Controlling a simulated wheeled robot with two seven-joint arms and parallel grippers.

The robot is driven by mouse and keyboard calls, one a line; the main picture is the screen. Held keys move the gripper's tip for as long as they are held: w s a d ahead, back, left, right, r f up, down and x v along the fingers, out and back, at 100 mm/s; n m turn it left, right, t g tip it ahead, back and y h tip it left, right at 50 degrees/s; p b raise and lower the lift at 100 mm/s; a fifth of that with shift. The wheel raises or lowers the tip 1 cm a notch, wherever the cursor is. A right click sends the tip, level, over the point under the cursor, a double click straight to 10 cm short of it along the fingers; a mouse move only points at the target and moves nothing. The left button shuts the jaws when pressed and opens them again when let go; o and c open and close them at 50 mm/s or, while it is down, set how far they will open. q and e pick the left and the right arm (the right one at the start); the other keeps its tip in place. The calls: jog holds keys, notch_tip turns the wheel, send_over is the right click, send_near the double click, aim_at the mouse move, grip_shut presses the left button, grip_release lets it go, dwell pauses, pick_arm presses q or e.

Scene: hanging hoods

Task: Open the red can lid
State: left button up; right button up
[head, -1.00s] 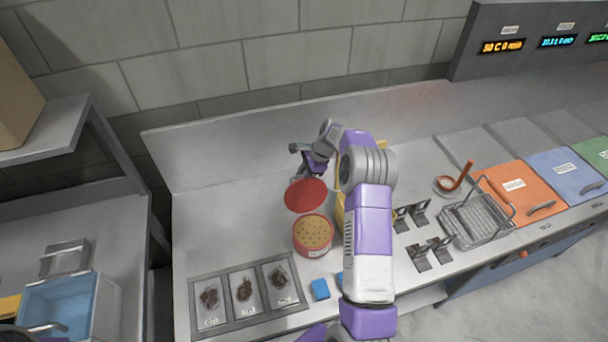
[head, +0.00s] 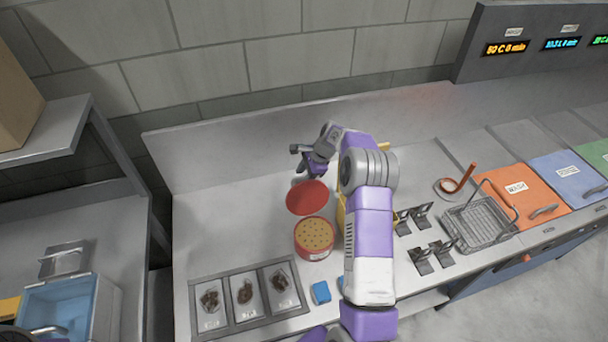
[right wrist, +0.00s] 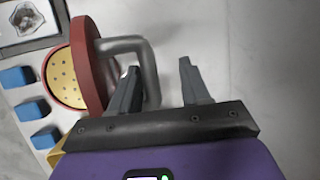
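The red can (head: 313,240) stands on the counter in the head view, its yellow dotted contents showing. Its round red lid (head: 306,198) stands tipped up at the can's back edge, so the can is uncovered. In the right wrist view the lid (right wrist: 93,62) shows edge-on with its grey bent handle (right wrist: 150,62) toward my gripper. My right gripper (head: 302,162) is behind the lid. Its fingers (right wrist: 158,78) are apart, with part of the handle showing between them; I cannot tell whether they touch it. My left gripper is not in view.
Trays of dark pieces (head: 246,292) lie left of the can, and a small blue block (head: 320,292) is in front. A wire basket (head: 478,222) and dark metal holders (head: 421,260) stand to the right.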

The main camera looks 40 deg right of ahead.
notch_tip(320, 180, up, 10)
jog(key=shift+b, duration=0.3)
dwell(0.6)
